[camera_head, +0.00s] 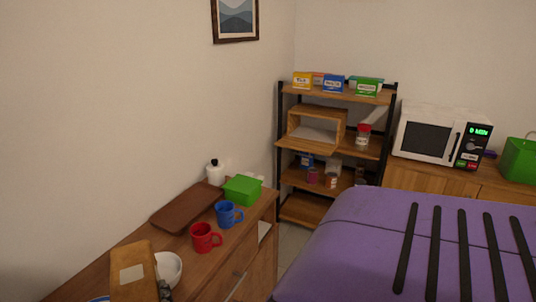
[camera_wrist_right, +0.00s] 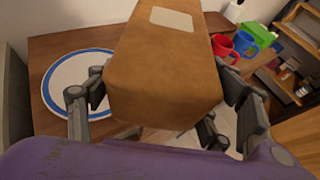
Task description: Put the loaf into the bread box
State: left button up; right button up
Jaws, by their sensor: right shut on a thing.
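The loaf (camera_wrist_right: 165,75), a brown block with a pale label, fills the middle of the right wrist view. It also shows at the lower left in the head view (camera_head: 130,285). My right gripper (camera_wrist_right: 163,98) is shut on the loaf, with fingers on both its sides. In the head view only a dark bit of that gripper shows beside the loaf. The bread box (camera_head: 327,114) is a wooden box on a middle level of the black-framed shelf, its front flap down and its inside looking empty. My left gripper is not in view.
Near the loaf are a white bowl (camera_head: 169,269), a blue-rimmed plate (camera_wrist_right: 62,88), a red mug (camera_head: 203,239) and a blue mug (camera_head: 227,215). A brown tray (camera_head: 185,207), green box (camera_head: 242,190) and white bottle (camera_head: 215,172) stand farther back. A glass jar (camera_head: 362,139) stands right of the bread box.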

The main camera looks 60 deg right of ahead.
aim_at(325, 135)
jog(key=i+l, duration=0.1)
jog(key=l, duration=0.55)
jog(key=i+l+z, duration=0.15)
jog(key=l, duration=1.2)
jog(key=i+l+z, duration=0.1)
jog(key=l, duration=0.55)
jog(key=i+l+z, duration=0.1)
jog(key=i+l, duration=0.15)
jog(key=l, duration=0.4)
jog(key=i+l, duration=0.15)
jog(key=l, duration=0.5)
jog(key=i+l+z, duration=0.1)
jog(key=l, duration=0.55)
jog(key=i+l+z, duration=0.1)
jog(key=i+l, duration=0.15)
jog(key=l, duration=0.35)
